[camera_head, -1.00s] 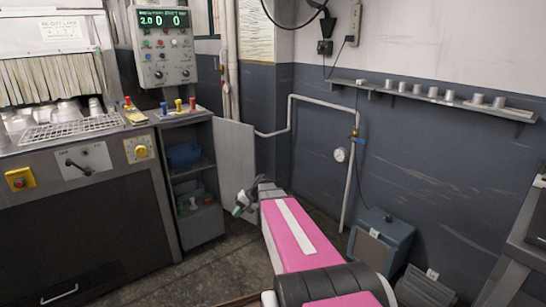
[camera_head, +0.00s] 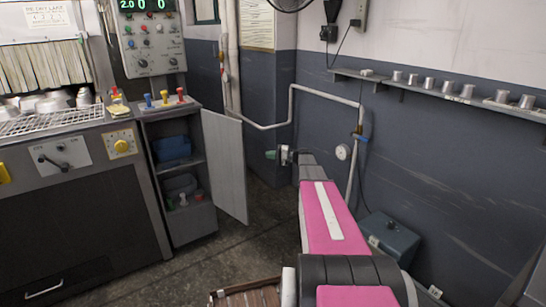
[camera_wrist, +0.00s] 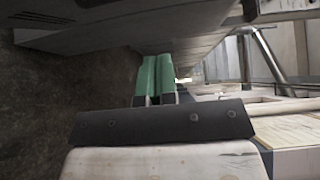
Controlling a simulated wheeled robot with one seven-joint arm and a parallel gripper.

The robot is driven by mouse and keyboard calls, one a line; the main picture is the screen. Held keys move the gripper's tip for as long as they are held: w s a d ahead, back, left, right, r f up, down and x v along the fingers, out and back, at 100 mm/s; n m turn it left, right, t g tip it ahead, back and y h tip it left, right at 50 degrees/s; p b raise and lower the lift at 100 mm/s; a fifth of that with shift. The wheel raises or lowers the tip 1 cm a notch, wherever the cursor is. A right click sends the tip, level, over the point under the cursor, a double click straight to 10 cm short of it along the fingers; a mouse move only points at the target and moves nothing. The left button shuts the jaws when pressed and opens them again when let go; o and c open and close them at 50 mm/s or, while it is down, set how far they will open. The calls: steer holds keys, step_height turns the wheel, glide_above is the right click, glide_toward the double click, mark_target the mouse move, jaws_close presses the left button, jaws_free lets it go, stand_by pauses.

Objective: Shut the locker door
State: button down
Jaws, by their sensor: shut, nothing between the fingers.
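The locker door (camera_head: 225,165) is a flat grey panel. It stands open, swung out to the right of the locker (camera_head: 190,222), whose shelves and contents show. My gripper (camera_head: 271,154) has green fingertips and is right of the door's free edge in the head view, near the height of the door's upper part, with a visible gap in the picture. Its distance in depth is unclear. In the wrist view the two green fingers (camera_wrist: 157,78) lie together, shut and empty. I cannot tell for sure which surfaces surround them there.
Blue and grey bins (camera_head: 173,150) sit inside the locker, with coloured-handled levers (camera_head: 164,98) on top. A white pipe (camera_head: 275,126) runs along the wall behind my gripper. A blue box (camera_head: 388,238) stands on the floor at right.

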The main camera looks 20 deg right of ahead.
steer(key=a, duration=0.9)
steer(key=shift+w+a, duration=0.15)
steer(key=shift+w, duration=0.1)
